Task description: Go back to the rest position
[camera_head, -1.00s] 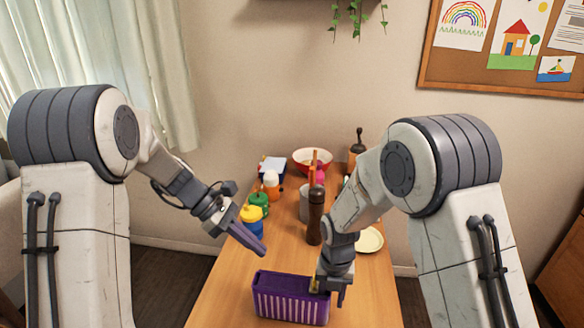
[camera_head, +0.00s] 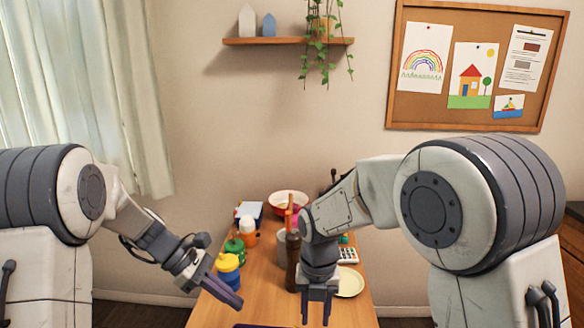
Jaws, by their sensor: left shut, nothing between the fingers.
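My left gripper (camera_head: 231,299) reaches in from the left over the wooden table. Its dark fingers are together with nothing between them, pointing down and to the right. My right gripper (camera_head: 317,316) hangs over the table nearer the middle. Its two fingers point down with a gap between them, and nothing shows in the gap. Only a thin strip of the purple basket's rim (camera_head: 256,326) shows at the bottom edge, between the grippers. The rest of the basket is out of view.
A yellow-lidded blue jar (camera_head: 228,270) stands just behind my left gripper. A dark brown mill (camera_head: 292,264) stands close left of my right gripper, and a pale plate (camera_head: 350,282) lies right of it. A red-and-white bowl (camera_head: 288,200) is at the back.

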